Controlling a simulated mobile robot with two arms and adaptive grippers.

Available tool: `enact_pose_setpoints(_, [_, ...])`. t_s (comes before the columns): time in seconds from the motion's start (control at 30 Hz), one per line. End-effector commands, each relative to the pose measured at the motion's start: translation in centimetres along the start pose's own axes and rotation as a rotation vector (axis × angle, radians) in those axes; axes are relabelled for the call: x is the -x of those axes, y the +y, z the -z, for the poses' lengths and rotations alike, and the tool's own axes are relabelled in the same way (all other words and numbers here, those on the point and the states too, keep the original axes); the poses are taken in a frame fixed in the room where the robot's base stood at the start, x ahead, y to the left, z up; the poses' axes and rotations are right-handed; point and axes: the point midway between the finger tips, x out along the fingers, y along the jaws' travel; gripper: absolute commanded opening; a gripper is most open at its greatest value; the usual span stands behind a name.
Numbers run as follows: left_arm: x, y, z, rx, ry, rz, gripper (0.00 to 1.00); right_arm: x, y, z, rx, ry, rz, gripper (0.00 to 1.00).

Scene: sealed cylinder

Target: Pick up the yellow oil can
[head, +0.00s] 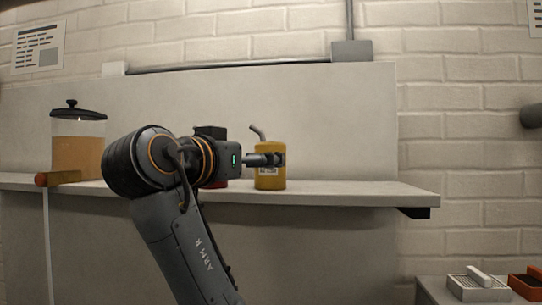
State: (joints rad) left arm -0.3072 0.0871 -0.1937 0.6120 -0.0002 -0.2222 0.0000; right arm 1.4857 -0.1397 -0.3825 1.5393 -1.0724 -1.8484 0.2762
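The yellow oil can (270,180) has a pale label and a thin grey spout bent up to the left. It appears upright on the shelf (350,191), near the middle of the view. My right arm, marked "ARM R", reaches up from below. Its gripper (271,159) is at the can's upper body, with a finger across the side facing me. The far side of the can is hidden, so I cannot tell whether the fingers press on it. My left gripper is not in view.
A glass jar (78,145) with amber contents and a black lid stands at the left of the shelf. A brown, reddish-ended object (62,178) lies in front of it. The shelf is clear right of the can. A lower surface at bottom right holds trays (478,288).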

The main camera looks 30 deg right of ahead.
Motion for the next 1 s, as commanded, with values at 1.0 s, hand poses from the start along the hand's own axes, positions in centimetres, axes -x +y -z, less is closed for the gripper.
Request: enact_pose_setpoints(1.0, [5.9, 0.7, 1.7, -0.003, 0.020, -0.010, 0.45, -8.1, -0.7, 0.6, 0.001, 0.000, 0.000, 0.86])
